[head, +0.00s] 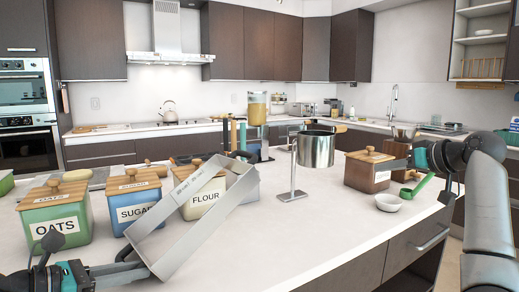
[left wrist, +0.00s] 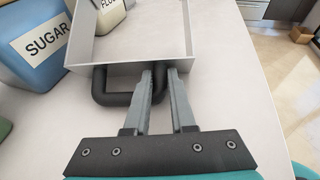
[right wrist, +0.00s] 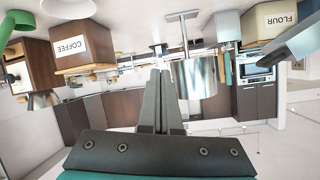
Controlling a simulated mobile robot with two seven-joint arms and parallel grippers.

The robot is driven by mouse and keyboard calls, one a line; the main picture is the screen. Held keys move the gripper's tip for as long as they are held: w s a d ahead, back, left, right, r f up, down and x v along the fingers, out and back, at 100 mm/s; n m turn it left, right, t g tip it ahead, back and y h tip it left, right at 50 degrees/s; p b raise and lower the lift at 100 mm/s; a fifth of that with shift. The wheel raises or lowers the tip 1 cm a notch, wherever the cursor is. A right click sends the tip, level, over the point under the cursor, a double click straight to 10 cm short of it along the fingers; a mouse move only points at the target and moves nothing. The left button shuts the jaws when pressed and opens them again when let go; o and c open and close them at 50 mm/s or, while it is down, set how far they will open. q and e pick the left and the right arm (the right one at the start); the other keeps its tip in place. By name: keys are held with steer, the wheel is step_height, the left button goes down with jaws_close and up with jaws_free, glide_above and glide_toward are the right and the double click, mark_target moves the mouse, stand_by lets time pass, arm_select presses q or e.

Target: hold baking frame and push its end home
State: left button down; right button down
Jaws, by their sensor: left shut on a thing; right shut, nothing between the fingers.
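The baking frame (head: 212,222) is a thin-walled grey metal rectangle, tilted up over the counter in front of the canisters. My left gripper (head: 138,268) is at its near lower end. In the left wrist view the left fingers (left wrist: 160,75) are closed on the black handle (left wrist: 118,98) of the frame's near wall (left wrist: 130,67). The frame's far end is cut off in that view. My right gripper (head: 396,163) is shut and empty beside the brown canister, well to the right of the frame. Its fingers (right wrist: 160,80) touch nothing in the right wrist view.
Oats (head: 55,215), sugar (head: 130,205) and flour (head: 200,190) canisters stand close behind the frame. A steel pot-like vessel on a stand (head: 316,150) lies between frame and right gripper. A white bowl (head: 389,202) and green scoop (head: 418,190) are at right. The front counter is clear.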

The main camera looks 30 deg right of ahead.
steer(key=a+r+t+y, duration=0.2)
steer(key=a+r+y, duration=0.35)
steer(key=r, duration=0.35)
steer(key=w+a+f+y, duration=0.1)
steer(key=w+a+f, duration=0.2)
steer(key=w+a, duration=0.5)
steer(key=w+a+f+m+y, duration=0.1)
steer(key=w+a+f, duration=0.2)
steer(key=w+a, duration=0.6)
steer(key=shift+w+a+m+g, duration=0.3)
steer(key=shift+w+g, duration=0.1)
steer(key=shift+w, duration=2.2)
steer(key=shift+a, duration=0.1)
steer(key=s+a+f, duration=0.2)
steer(key=a+f, duration=0.3)
steer(key=a, duration=0.3)
steer(key=shift+a, duration=0.4)
steer(key=shift+s, duration=0.1)
steer(key=shift+d+r, duration=0.1)
